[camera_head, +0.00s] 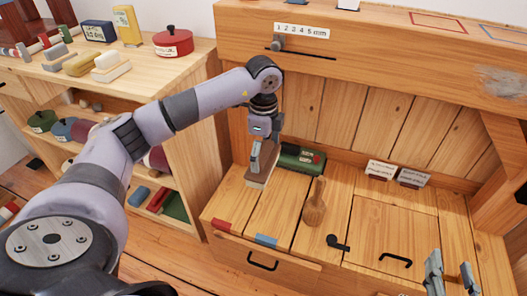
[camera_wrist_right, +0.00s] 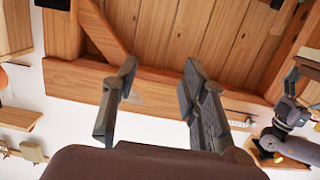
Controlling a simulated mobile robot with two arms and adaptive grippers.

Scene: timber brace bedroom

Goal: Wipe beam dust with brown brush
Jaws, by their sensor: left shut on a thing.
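My left gripper (camera_head: 257,158) is shut on a brown brush (camera_head: 262,178), a block with a brown body and a paler edge, held over the left part of the wooden desk (camera_head: 235,205). The gripper hides part of the brush. A grey dust patch (camera_head: 503,80) lies on the front face of the thick wooden beam (camera_head: 390,55), at the far right and well apart from the brush. My right gripper (camera_head: 450,280) is at the bottom right; its fingers stand apart and empty, also in the right wrist view (camera_wrist_right: 158,105).
A black handle (camera_head: 395,260) lies near my right gripper. A shelf unit (camera_head: 190,100) with blocks and a red tin (camera_head: 173,42) stands at the left.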

